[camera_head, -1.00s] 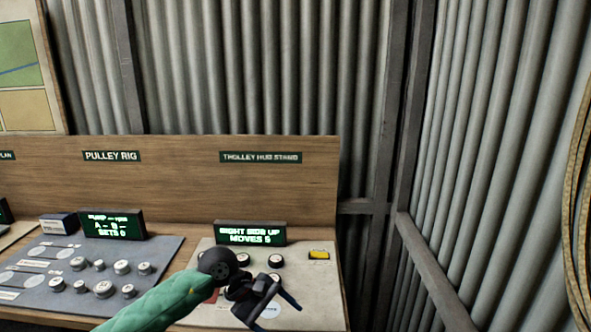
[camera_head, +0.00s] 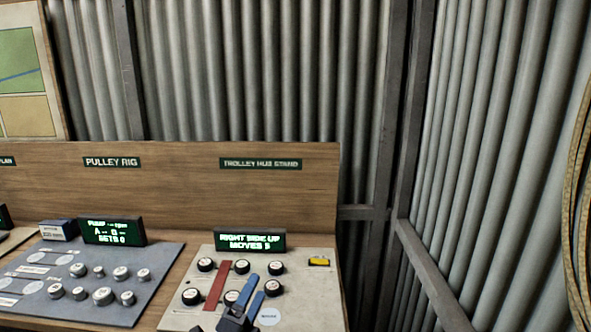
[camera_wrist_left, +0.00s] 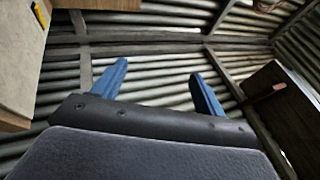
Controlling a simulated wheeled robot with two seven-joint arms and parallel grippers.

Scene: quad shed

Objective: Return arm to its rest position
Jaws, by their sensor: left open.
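My left gripper (camera_head: 257,286) shows at the bottom of the head view, in front of the lower middle of the trolley hub stand panel (camera_head: 194,318). Its two blue fingers point up in the picture, apart, with nothing between them. In the left wrist view the open fingers (camera_wrist_left: 158,70) also have nothing between them, with corrugated wall behind. The rest of my left arm is below the picture. My right gripper is in no view.
The panel carries several black-rimmed knobs, a red strip (camera_head: 218,286), a yellow piece (camera_head: 319,262) and a display (camera_head: 250,241) reading "RIGHT SIDE UP MOVES 5". The pulley rig panel (camera_head: 170,262) lies left. Corrugated walls (camera_head: 480,150) stand behind and right.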

